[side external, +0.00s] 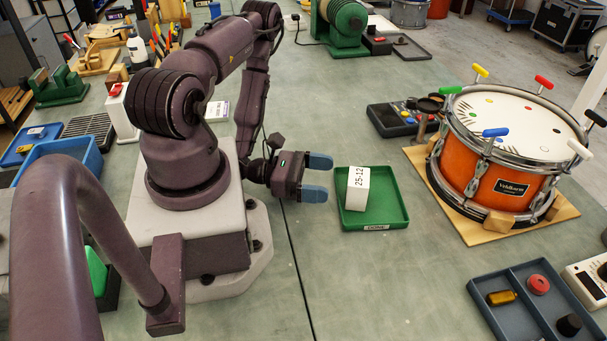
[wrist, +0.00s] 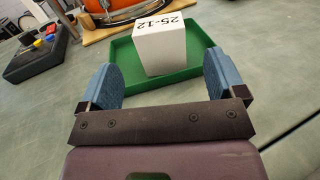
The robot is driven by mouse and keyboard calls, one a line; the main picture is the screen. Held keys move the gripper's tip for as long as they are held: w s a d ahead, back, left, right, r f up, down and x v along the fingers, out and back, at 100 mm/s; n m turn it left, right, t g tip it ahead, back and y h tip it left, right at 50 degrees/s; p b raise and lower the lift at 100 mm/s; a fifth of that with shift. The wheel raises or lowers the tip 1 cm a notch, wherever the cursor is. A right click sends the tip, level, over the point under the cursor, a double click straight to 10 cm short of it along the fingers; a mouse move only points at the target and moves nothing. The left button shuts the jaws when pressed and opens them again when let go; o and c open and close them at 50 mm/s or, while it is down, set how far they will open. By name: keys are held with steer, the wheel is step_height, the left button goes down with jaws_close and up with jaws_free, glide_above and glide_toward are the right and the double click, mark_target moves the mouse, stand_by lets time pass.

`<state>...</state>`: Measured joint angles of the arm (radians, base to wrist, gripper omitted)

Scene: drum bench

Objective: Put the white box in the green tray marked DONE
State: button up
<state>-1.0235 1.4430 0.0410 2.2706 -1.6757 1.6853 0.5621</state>
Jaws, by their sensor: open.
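The white box (side external: 357,189), marked 25-12, stands upright inside the green tray (side external: 388,214), towards its left side. The tray's front rim carries a label that reads DONE. In the wrist view the white box (wrist: 161,48) stands in the green tray (wrist: 122,53), ahead of the fingers. My gripper (side external: 318,177) is open and empty, with blue finger pads, just left of the tray. In the wrist view my gripper (wrist: 163,78) has its fingers wide apart, with the box beyond them and in line with the gap.
An orange drum (side external: 505,165) with coloured tuning keys stands on a wooden board (side external: 466,232) to the right. A grey divided tray (side external: 520,318) with small parts lies at the front right. The bench in front of the green tray is clear.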

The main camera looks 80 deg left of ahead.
steer(key=v, duration=0.4)
steer(key=shift+s, duration=0.1)
steer(key=d+r+m+g+y, duration=0.2)
steer(key=d+r+m+g, duration=0.1)
steer(key=r+m, duration=0.7)
steer(key=d+r+m+g+y, duration=0.2)
steer(key=d+r+m+g, duration=0.1)
steer(key=r+m, duration=0.8)
steer(key=d+r+m+g+y, duration=0.2)
steer(key=r+m+g, duration=0.3)
steer(key=r+m, duration=0.5)
steer(key=shift+d+r+m+y, duration=0.3)
steer(key=shift+d+r+y, duration=0.1)
steer(key=shift+d, duration=0.3)
